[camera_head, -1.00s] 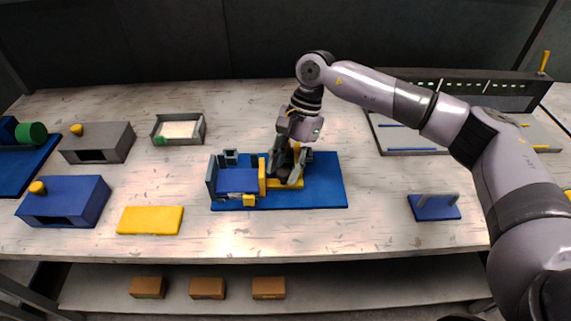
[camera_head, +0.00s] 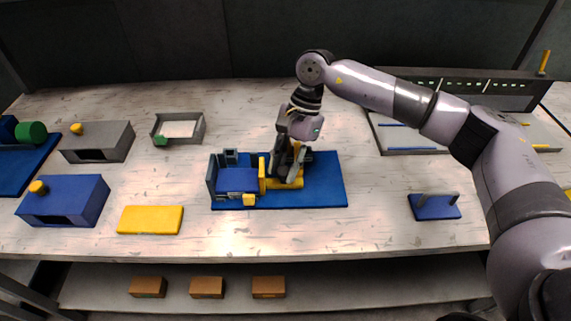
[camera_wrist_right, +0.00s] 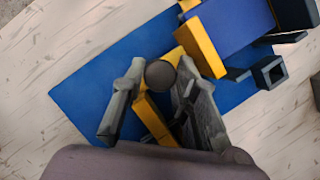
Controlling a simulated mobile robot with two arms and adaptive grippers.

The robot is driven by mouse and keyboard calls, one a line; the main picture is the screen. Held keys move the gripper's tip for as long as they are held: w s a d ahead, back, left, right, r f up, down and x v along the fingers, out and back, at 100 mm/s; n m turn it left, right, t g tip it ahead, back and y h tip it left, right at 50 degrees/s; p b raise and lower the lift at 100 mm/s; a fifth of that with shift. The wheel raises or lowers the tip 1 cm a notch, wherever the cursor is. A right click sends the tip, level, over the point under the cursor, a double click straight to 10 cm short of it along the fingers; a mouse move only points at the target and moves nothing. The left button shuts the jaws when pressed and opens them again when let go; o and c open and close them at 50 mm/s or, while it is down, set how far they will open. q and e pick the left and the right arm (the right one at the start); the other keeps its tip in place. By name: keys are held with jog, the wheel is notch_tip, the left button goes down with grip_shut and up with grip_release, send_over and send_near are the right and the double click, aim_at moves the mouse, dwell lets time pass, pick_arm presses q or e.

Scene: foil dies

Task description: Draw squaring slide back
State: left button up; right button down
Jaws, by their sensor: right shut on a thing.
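The squaring slide (camera_head: 285,184) is a yellow bar on the blue baseplate (camera_head: 325,180). Its upright yellow face (camera_head: 262,172) stands right against the blue block (camera_head: 237,181). In the right wrist view, the yellow bar (camera_wrist_right: 152,118) runs between my fingers to a round dark grey knob (camera_wrist_right: 161,74). My right gripper (camera_head: 290,178) is over the slide, pointing down, its jaws shut on the knob. The fingers partly hide the slide in the head view. My left gripper is not in view.
Dark walls (camera_head: 211,177) stand at the left end of the baseplate. A yellow plate (camera_head: 150,220) and a blue box (camera_head: 65,201) lie further left. A small blue stand (camera_head: 434,208) is at the right. The table between baseplate and stand is clear.

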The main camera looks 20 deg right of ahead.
jog(key=shift+d, duration=0.3)
jog(key=d+b, duration=0.1)
jog(key=d, duration=0.1)
jog(key=s+d+b, duration=0.1)
jog(key=d, duration=0.1)
jog(key=d+b, duration=0.1)
jog(key=d, duration=0.1)
jog(key=shift+s+f, duration=0.1)
jog(key=shift+s, duration=0.3)
jog(key=shift+s+d, duration=0.1)
jog(key=shift+d, duration=0.25)
jog(key=shift+a, duration=0.15)
jog(key=c, duration=1.7)
grip_release()
jog(key=shift+o, duration=0.7)
jog(key=shift+d, duration=0.2)
